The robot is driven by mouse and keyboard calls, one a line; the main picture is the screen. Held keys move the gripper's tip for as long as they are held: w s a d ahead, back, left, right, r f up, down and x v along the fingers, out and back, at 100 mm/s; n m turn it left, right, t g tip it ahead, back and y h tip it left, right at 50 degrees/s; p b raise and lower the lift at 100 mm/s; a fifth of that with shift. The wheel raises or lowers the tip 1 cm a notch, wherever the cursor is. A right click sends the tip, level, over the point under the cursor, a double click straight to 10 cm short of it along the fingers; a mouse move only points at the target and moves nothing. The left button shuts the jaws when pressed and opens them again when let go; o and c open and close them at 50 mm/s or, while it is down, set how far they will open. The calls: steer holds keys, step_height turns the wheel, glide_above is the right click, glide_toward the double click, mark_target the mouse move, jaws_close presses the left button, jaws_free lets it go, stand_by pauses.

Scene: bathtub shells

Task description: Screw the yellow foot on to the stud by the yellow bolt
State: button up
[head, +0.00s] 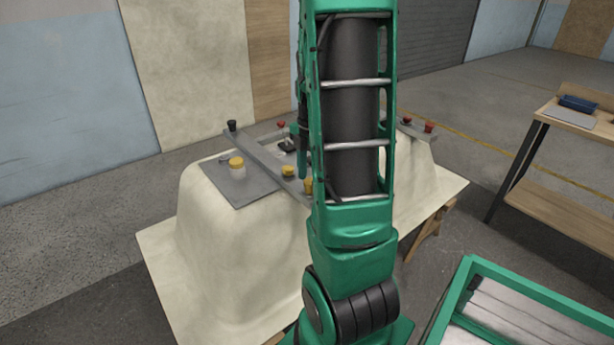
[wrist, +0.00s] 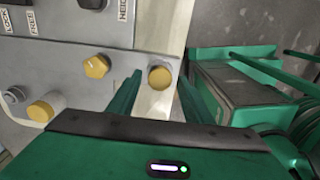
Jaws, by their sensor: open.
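The yellow foot (wrist: 160,78), a round yellow piece, sits at the end of the grey bar in the wrist view, beside the yellow hex bolt (wrist: 96,66). My gripper (wrist: 159,86) is open, with one green finger on each side of the foot; I cannot tell whether they touch it. The stud is not visible; the foot covers that spot. In the head view the foot (head: 308,184) is partly hidden by my arm, near the yellow bolt (head: 288,170). I cannot tell how far down the foot sits.
A yellow-capped white piece (head: 237,168) stands on the grey plate (head: 222,187) on the upturned cream shell (head: 230,240). Black (head: 232,125) and red (head: 430,126) knobs stand on the bars. A wooden bench (head: 570,120) stands at right, a green-rimmed tray (head: 530,287) in front.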

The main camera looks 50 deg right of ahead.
steer(key=c, duration=1.1)
steer(key=m, duration=0.6)
steer(key=shift+m, duration=0.4)
steer(key=m, duration=0.6)
steer(key=o, duration=1.3)
steer(key=shift+c, duration=1.1)
